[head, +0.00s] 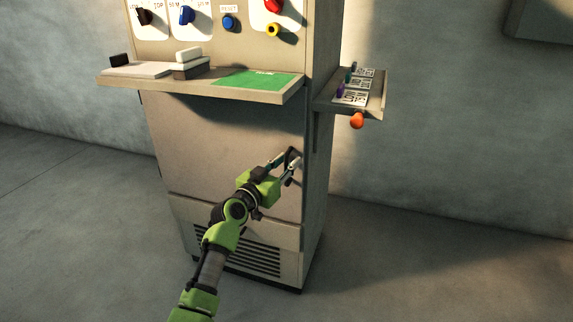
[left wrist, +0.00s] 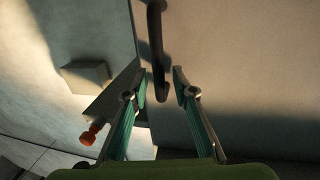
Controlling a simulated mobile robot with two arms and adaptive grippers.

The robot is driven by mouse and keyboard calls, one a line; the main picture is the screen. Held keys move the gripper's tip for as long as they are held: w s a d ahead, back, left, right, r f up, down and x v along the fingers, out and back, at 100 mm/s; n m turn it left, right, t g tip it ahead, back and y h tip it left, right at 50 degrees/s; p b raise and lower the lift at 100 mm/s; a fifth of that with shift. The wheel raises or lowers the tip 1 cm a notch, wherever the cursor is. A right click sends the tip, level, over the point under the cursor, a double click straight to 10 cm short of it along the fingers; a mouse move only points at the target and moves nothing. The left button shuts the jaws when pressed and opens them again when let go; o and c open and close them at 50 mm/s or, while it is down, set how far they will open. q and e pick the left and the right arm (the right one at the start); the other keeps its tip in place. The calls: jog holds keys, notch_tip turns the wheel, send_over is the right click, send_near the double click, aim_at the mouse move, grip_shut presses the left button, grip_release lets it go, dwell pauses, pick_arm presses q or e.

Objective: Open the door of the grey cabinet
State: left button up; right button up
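The grey cabinet (head: 315,90) stands against the wall, and its plain door (head: 205,140) is below the shelf and looks closed. A dark bar handle (left wrist: 156,40) shows in the left wrist view, near the door's right edge. My left gripper (head: 286,163) is at that edge in the head view and partly hides the handle. In the left wrist view its fingers (left wrist: 161,88) are apart, with the handle's end between them and a gap on each side. I cannot tell how deep the handle sits between the fingers. My right gripper is not in view.
A shelf (head: 200,86) with a green mat (head: 255,82) juts out above the door. A side tray (head: 376,100) with an orange knob (head: 356,120) sticks out at the right. A vent (head: 250,255) is below the door. The floor (head: 430,260) to the right is clear.

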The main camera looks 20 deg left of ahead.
pick_arm(q)
jog(key=shift+c, duration=0.3)
grip_shut()
jog(key=shift+s, duration=0.1)
